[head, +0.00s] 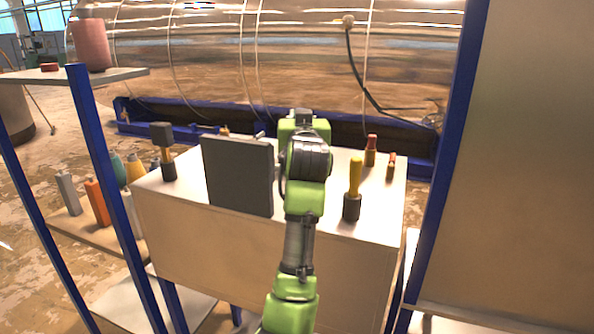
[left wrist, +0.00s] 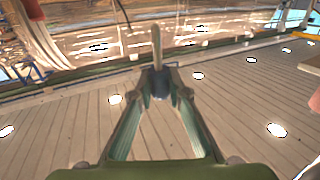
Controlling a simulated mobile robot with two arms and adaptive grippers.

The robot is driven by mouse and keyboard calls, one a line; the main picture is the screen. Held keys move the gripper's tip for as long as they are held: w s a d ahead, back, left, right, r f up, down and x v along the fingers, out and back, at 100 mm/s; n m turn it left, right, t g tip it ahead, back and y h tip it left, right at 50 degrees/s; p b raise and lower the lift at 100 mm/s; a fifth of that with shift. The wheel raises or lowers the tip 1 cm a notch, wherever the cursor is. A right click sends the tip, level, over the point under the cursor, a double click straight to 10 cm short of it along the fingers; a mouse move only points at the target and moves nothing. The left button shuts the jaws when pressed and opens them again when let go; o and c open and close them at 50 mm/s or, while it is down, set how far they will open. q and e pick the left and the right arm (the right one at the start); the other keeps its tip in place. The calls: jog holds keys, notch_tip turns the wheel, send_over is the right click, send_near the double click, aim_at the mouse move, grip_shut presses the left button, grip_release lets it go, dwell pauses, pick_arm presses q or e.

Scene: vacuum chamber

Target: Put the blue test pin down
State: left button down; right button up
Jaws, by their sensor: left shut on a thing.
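In the left wrist view my left gripper (left wrist: 162,96) is shut on the blue test pin (left wrist: 159,82). The pin's blue lower part sits between the fingertips, and a pale, slim shaft stands up above them. In the head view one green and grey arm of mine reaches over the white-topped cabinet (head: 325,225); its gripper and the pin are hidden behind the arm's links. My right gripper is not in view.
A dark upright panel (head: 238,175) stands left of the arm. Yellow-and-dark tools stand at the right (head: 353,190) and left (head: 167,165); small red items (head: 371,150) stand at the back right. A blue-framed rack (head: 95,140) is at left.

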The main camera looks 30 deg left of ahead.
pick_arm(q)
jog(key=s+d+f+p, duration=0.1)
jog(key=s+f, duration=0.1)
jog(key=f, duration=0.1)
jog(key=s+d+f+p, duration=0.1)
jog(key=s+d+f, duration=0.1)
jog(key=s+f, duration=0.1)
jog(key=s+d+f, duration=0.1)
jog(key=s+f, duration=0.1)
jog(key=f, duration=0.2)
jog(key=shift+s+d+f+p, duration=0.15)
jog(key=shift+d+f+p, duration=0.05)
jog(key=shift+f+p, duration=0.2)
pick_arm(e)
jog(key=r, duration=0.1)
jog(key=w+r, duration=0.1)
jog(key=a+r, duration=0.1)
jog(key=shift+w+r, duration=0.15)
pick_arm(q)
jog(key=shift+f, duration=0.1)
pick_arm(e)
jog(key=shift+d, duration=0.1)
pick_arm(q)
jog(key=c, duration=2.4)
grip_release()
jog(key=shift+f, duration=0.1)
jog(key=o, duration=0.4)
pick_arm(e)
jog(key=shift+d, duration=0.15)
